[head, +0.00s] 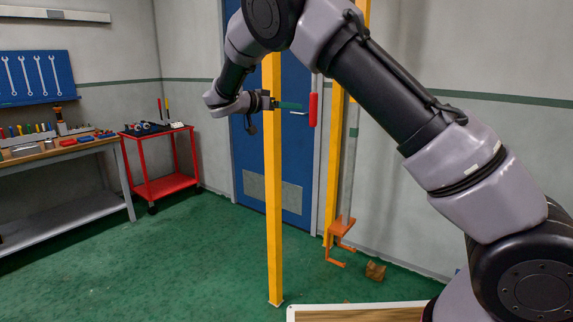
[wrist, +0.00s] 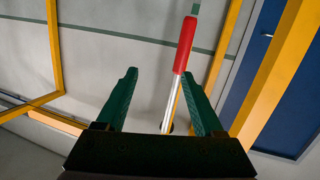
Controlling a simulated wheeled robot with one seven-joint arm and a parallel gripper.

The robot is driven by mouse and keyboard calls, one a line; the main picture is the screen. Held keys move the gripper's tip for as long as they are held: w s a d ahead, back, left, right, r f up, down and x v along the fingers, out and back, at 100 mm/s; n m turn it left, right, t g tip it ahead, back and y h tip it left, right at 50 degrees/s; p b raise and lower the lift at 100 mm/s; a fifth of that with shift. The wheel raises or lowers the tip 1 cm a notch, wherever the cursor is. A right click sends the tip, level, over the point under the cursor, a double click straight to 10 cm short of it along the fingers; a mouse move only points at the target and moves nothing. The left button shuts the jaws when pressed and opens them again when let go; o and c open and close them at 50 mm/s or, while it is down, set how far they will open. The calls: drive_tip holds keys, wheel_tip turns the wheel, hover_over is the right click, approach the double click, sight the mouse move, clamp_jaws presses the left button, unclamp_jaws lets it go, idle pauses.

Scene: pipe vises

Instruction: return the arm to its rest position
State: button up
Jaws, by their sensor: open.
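My gripper (head: 292,106) is raised at the end of my bent arm, beside the front yellow post. In the wrist view its two green fingers (wrist: 160,75) are spread open with nothing gripped. A silver rod with a red handle (wrist: 181,45) shows in the gap between the fingers and reaches past their tips. The red handle also shows in the head view (head: 313,110), just right of the fingertips. I cannot tell how far it is from the fingers in depth. My upper arm crosses the right half of the head view.
Yellow posts (head: 273,200) stand close to my gripper. An orange vise part (head: 342,228) hangs low near the wall, with a brown block (head: 375,270) on the floor. A blue door (head: 297,150), red cart (head: 165,185) and workbench (head: 60,152) stand behind. Green floor is clear at left.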

drive_tip(key=s+d+r+n+g+y, duration=0.1)
drive_tip(key=s+d+g+y, duration=0.4)
drive_tip(key=d, duration=0.6)
drive_tip(key=s+d+r+g+y, duration=0.1)
drive_tip(key=s+d+g+y, duration=0.1)
drive_tip(key=s+d, duration=0.7)
drive_tip(key=s+d+r+n+t+y, duration=0.1)
drive_tip(key=s+d+n+t+y, duration=0.1)
drive_tip(key=s, duration=0.9)
drive_tip(key=s+d+r+n+t+y, duration=0.1)
drive_tip(key=s+y, duration=0.4)
drive_tip(key=s, duration=0.7)
drive_tip(key=shift+d+r+n+t, duration=0.4)
drive_tip(key=shift+d+r, duration=0.4)
